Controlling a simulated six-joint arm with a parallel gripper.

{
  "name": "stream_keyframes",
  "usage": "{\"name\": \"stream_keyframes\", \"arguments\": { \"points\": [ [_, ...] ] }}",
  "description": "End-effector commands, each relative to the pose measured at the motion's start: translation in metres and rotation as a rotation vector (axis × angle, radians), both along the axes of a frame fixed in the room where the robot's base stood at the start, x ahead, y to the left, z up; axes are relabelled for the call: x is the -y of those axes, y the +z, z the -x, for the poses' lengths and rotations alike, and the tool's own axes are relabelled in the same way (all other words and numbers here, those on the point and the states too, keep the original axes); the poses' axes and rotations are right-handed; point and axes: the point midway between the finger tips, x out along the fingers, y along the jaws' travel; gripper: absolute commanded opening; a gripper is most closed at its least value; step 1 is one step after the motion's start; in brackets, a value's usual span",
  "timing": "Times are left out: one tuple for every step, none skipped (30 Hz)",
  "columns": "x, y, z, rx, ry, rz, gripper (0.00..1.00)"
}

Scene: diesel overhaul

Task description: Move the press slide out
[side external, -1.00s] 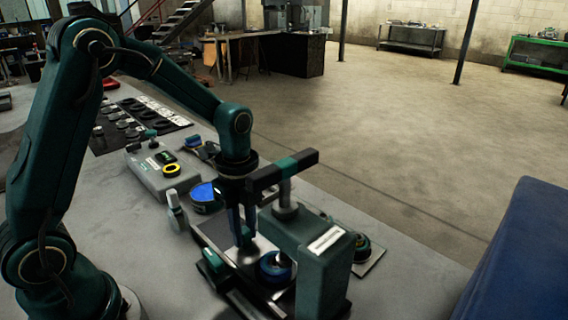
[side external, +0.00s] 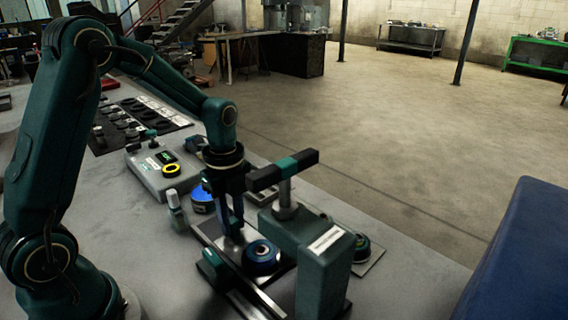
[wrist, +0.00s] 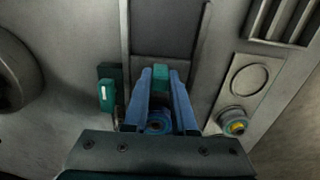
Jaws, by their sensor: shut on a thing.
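The press (side external: 325,270) is a green block-like frame with a dark T-bar handle (side external: 284,170) on top. Its slide (side external: 232,245) lies on rails and carries a round blue-rimmed part (side external: 262,257), which sits left of the press frame in the side view. My gripper (side external: 233,230) points down over the slide, left of the round part. In the wrist view my gripper (wrist: 161,78) is shut on a small teal handle (wrist: 161,75) of the slide. The round part also shows between the fingers (wrist: 157,122). The fingers hide the handle in the side view.
A teal block (side external: 213,266) stands beside the rails. A grey control box (side external: 163,172) with a yellow ring, a blue-topped round part (side external: 202,196) and a small upright bottle (side external: 177,211) stand behind. A plate with a round part (side external: 362,247) lies right of the press.

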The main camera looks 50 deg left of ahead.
Motion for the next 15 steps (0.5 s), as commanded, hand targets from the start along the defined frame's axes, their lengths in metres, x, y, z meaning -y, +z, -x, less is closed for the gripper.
{"name": "stream_keyframes", "arguments": {
  "points": [
    [-0.004, 0.001, 0.000, 0.001, 0.004, -0.001, 0.00],
    [-0.006, 0.001, 0.000, 0.002, 0.003, -0.001, 0.00],
    [-0.009, 0.001, 0.000, 0.002, 0.003, -0.001, 0.00],
    [-0.011, 0.001, 0.000, 0.002, 0.004, -0.001, 0.00],
    [-0.013, 0.001, 0.000, 0.002, 0.004, -0.001, 0.00],
    [-0.016, 0.001, 0.000, 0.002, 0.003, -0.001, 0.00],
    [-0.018, 0.001, 0.000, 0.002, 0.003, -0.001, 0.00],
    [-0.020, 0.001, 0.000, 0.002, 0.004, -0.001, 0.00],
    [-0.022, 0.001, -0.001, 0.003, 0.004, -0.001, 0.00],
    [-0.024, 0.001, 0.000, 0.003, 0.003, -0.001, 0.00],
    [-0.026, 0.001, 0.000, 0.003, 0.003, -0.001, 0.00],
    [-0.028, 0.001, 0.000, 0.002, 0.003, -0.001, 0.00],
    [-0.029, 0.001, 0.000, 0.002, 0.003, -0.001, 0.00],
    [-0.030, 0.001, 0.000, 0.002, 0.002, -0.001, 0.00],
    [-0.030, 0.001, 0.000, 0.002, 0.002, -0.001, 0.00]
  ]
}}
